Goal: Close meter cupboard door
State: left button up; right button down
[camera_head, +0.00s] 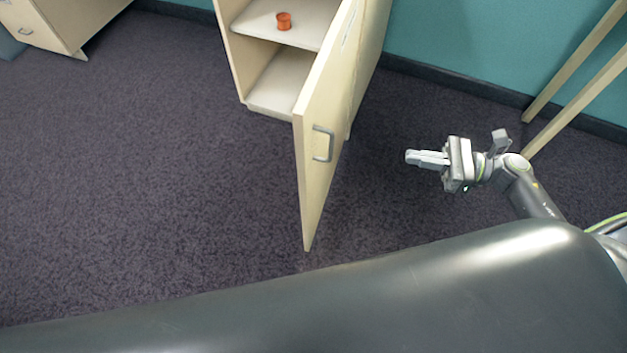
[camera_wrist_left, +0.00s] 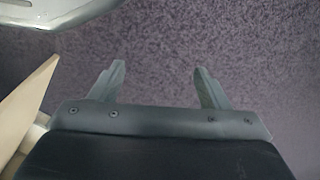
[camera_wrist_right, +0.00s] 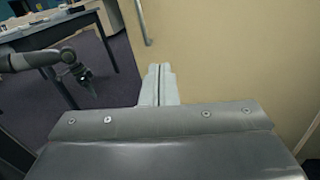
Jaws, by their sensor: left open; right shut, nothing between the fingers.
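The meter cupboard (camera_head: 238,60) stands at the top middle of the head view, pale wood with light shelves. Its door (camera_head: 318,110) stands wide open, swung out toward me, with a grey handle (camera_head: 323,144) on its outer face. My right gripper (camera_head: 410,157) is shut and empty, to the right of the door and apart from it. In the right wrist view the door (camera_wrist_right: 205,60) fills the area beyond the shut fingers (camera_wrist_right: 159,70), its handle (camera_wrist_right: 144,22) at the top. My left gripper (camera_wrist_left: 160,75) is open and empty above carpet, out of the head view.
An orange spool-like item (camera_head: 284,21) sits on the cupboard's upper shelf. Wooden legs (camera_head: 575,80) lean near the teal wall at the right. A pale drawer unit (camera_head: 40,25) stands far left. The carpet (camera_head: 150,170) left of the door is clear.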

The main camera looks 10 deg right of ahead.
pick_arm(q)
jog(key=shift+s+a+f+p, duration=0.2)
jog(key=shift+a+f+p, duration=0.1)
jog(key=shift+f, duration=0.45)
jog(key=shift+s+a+f+p, duration=0.2)
jog(key=shift+f+p, duration=0.15)
jog(key=shift+f, duration=0.45)
jog(key=shift+s+a+f+p, duration=0.2)
jog(key=shift+a+f+p, duration=0.1)
jog(key=shift+f, duration=0.45)
pick_arm(e)
jog(key=w+a+n+g, duration=0.1)
jog(key=w+a+n, duration=0.1)
jog(key=a, duration=1.2)
jog(key=shift+w+a+g, duration=0.15)
jog(key=shift+w+g, duration=0.15)
jog(key=shift+w, duration=0.25)
jog(key=shift+w+a, duration=0.1)
